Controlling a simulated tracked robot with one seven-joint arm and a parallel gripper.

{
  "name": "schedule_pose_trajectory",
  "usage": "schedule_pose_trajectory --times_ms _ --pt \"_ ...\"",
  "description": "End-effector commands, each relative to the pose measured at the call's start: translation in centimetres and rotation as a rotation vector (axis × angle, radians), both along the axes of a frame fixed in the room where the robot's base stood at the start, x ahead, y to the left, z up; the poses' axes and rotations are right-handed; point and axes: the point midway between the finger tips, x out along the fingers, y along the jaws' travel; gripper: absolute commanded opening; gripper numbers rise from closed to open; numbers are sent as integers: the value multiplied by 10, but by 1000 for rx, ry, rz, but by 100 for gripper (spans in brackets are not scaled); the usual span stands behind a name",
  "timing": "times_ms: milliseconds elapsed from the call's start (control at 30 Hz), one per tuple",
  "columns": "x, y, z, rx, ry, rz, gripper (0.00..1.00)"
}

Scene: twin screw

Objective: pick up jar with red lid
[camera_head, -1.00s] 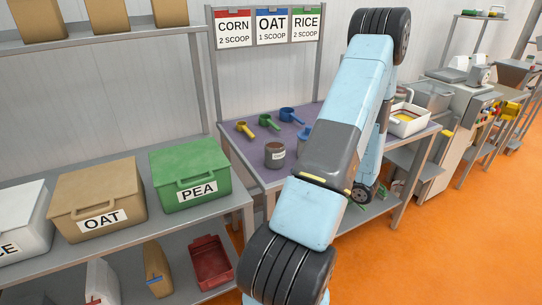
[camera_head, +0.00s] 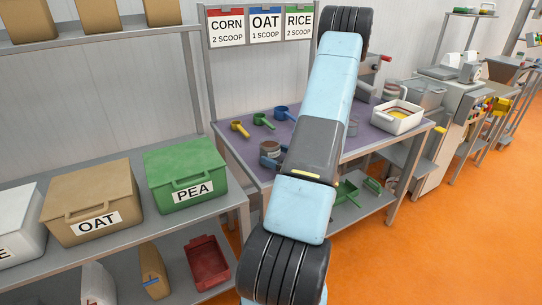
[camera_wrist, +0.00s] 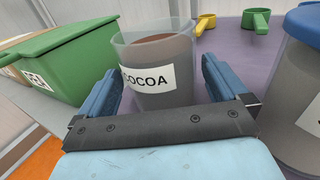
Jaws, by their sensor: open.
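The jar labelled COCOA (camera_wrist: 165,75) is clear with brown contents and stands upright on the purple mat. No red lid shows on it or on any other jar in view. My gripper (camera_wrist: 162,90) is open, with its blue fingers on either side of the COCOA jar in the wrist view; I cannot tell whether they touch it. In the head view the jar (camera_head: 270,144) is near the table's left front edge, partly covered by my gripper (camera_head: 270,160). A jar with a blue lid (camera_wrist: 306,24) stands close at right in the wrist view.
Yellow (camera_head: 239,128), green (camera_head: 263,120) and blue (camera_head: 283,113) scoops lie behind the jar. The green PEA bin (camera_head: 186,172) stands on the shelf at left. A white tray (camera_head: 398,118) is at the table's right. My arm hides the table's middle.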

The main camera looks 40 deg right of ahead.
Motion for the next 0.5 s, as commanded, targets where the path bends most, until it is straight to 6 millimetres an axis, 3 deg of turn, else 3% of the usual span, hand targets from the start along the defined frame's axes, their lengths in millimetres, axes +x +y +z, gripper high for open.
schedule_pose_trajectory --times_ms 200,500 --pt "24 5 0 -1 -1 1 100" --pt "27 6 0 0 0 0 100"
